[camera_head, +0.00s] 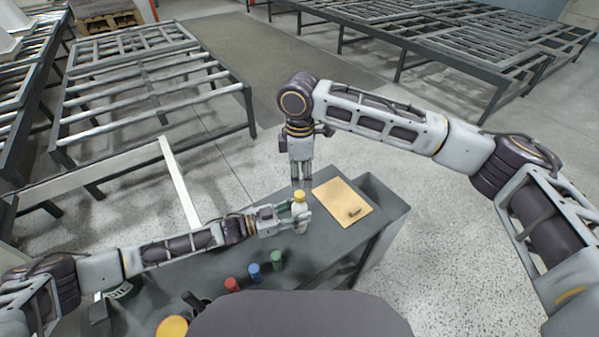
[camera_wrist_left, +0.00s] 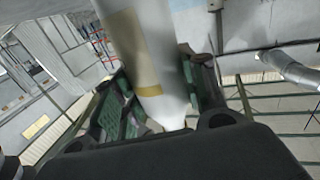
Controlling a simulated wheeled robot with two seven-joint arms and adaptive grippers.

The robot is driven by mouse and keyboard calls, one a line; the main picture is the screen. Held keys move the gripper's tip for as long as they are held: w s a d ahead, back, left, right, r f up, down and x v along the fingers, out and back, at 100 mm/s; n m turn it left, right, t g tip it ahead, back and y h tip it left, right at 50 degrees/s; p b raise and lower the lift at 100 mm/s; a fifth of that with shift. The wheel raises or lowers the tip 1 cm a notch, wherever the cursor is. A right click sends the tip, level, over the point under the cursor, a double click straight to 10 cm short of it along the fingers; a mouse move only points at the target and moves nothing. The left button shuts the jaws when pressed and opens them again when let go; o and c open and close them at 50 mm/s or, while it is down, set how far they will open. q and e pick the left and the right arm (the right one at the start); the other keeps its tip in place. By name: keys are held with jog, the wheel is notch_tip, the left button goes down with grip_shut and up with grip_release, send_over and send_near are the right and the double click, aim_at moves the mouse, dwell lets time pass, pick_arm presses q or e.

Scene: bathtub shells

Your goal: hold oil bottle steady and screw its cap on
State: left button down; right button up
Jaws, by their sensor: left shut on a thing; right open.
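The oil bottle (camera_head: 301,226) is white and stands upright near the far edge of the dark grey bench. A yellow cap (camera_head: 299,196) shows at its top; whether it is threaded on cannot be told. My left gripper (camera_head: 296,213) is shut around the bottle below the cap, coming from the left. In the left wrist view the white bottle (camera_wrist_left: 125,38) with a tan label lies between the green finger pads. My right gripper (camera_head: 301,183) points straight down just over the cap, open; whether its fingertips touch the cap is too small to tell.
A tan board (camera_head: 336,197) with a small dark piece (camera_head: 354,212) lies right of the bottle. Red (camera_head: 232,285), blue (camera_head: 254,271) and green (camera_head: 277,260) cylinders stand in front on the bench (camera_head: 325,245). A yellow round thing (camera_head: 172,328) is at the bottom left.

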aim_at(300, 194)
jog(key=n, duration=0.5)
jog(key=shift+a+n, duration=0.1)
jog(key=shift+n, duration=0.3)
jog(key=shift+f, duration=0.15)
jog(key=shift+f, duration=3.85)
jog(key=shift+c, duration=0.4)
grip_shut()
